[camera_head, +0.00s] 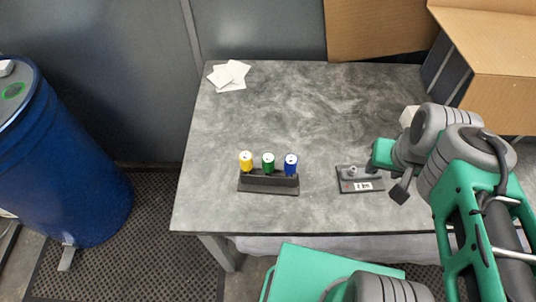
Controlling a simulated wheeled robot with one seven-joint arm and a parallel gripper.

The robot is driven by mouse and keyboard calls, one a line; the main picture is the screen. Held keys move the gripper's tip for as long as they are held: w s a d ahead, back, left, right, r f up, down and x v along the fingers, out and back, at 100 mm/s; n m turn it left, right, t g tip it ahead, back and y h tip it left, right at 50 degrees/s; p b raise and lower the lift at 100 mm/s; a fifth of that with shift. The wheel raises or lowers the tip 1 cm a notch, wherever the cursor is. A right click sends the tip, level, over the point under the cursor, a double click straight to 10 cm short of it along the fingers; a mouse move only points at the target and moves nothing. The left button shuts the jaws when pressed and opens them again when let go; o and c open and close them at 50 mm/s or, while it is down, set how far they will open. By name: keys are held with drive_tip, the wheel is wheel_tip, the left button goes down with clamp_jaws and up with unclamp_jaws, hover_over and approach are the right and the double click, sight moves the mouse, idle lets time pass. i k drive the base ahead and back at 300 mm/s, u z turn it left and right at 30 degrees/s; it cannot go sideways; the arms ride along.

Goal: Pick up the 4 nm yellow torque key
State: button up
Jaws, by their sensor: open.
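The yellow torque key (246,161) stands upright at the left end of a dark rack (268,184) on the grey table. A green key (268,161) stands in the middle of the rack and a blue key (291,163) at its right end. My gripper (400,190) is at the right side of the table, well to the right of the rack. It is open and apart from all three keys. Its fingers are small in this view and partly hidden by the wrist. The lower shafts of the keys are hidden in the rack.
A small grey fixture plate (359,186) with a white label lies between the rack and my gripper. White sheets (229,76) lie at the table's back left. Cardboard boxes (490,45) stand at the back right. A blue barrel (65,160) stands left of the table (300,110).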

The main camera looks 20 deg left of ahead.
sight(246, 157)
drive_tip(key=u, duration=1.55)
drive_tip(key=k, duration=1.45)
drive_tip(key=u, duration=0.75)
drive_tip(key=i, duration=1.05)
drive_tip(key=u, duration=0.4)
